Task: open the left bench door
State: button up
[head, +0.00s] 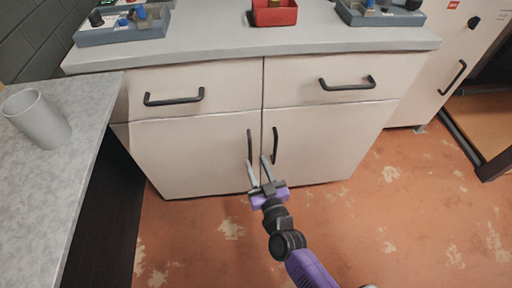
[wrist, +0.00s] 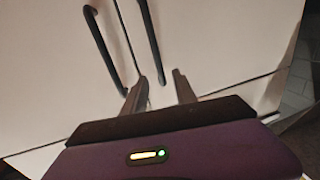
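The left bench door (head: 190,155) is a cream panel, shut, under a drawer. Its black vertical bar handle (head: 249,146) is near the seam with the right door (head: 325,140). My gripper (head: 258,161) is open and empty in front of the two door handles, close to the left one. The wrist view seems turned over, with the brick wall at its right, so the bar at the right (wrist: 150,38) looks like the left door's handle. One end of it lies between my fingers (wrist: 158,88); I cannot tell the depth gap.
The right door's handle (head: 275,146) stands close beside. Drawer handles (head: 174,97) stick out above. A grey worktop (head: 60,130) with a cup (head: 38,118) is at the left. The orange floor (head: 200,235) before the left door is clear.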

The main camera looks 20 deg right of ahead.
aim_at(251, 149)
jog(key=w, duration=0.2)
jog(key=w+b, duration=0.1)
jog(key=w, duration=0.2)
jog(key=w+d, duration=0.1)
jog(key=w, duration=0.1)
jog(key=shift+w, duration=0.3)
grip_shut()
dwell(1.2)
